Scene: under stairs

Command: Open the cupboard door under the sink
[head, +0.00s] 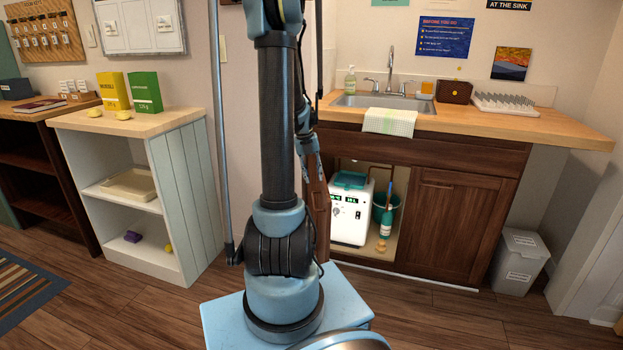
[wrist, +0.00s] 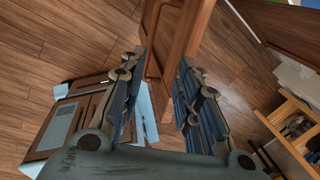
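The dark wood cupboard (head: 448,225) stands under the sink (head: 383,103). Its left door (head: 318,215) is swung well out and shows nearly edge-on, partly hidden behind my arm. Its right door (head: 445,225) is shut. My gripper (head: 314,158) is at the upper part of the open door. In the wrist view my gripper (wrist: 160,98) has its fingers spread, one on each side of the door panel (wrist: 168,45). I cannot tell whether either finger touches the wood.
Inside the open side are a white appliance (head: 349,212), a teal bucket (head: 384,203) and a bottle (head: 386,222). A towel (head: 389,121) hangs over the counter edge. A grey bin (head: 519,262) stands at right, a white shelf unit (head: 185,200) at left. The floor at front right is clear.

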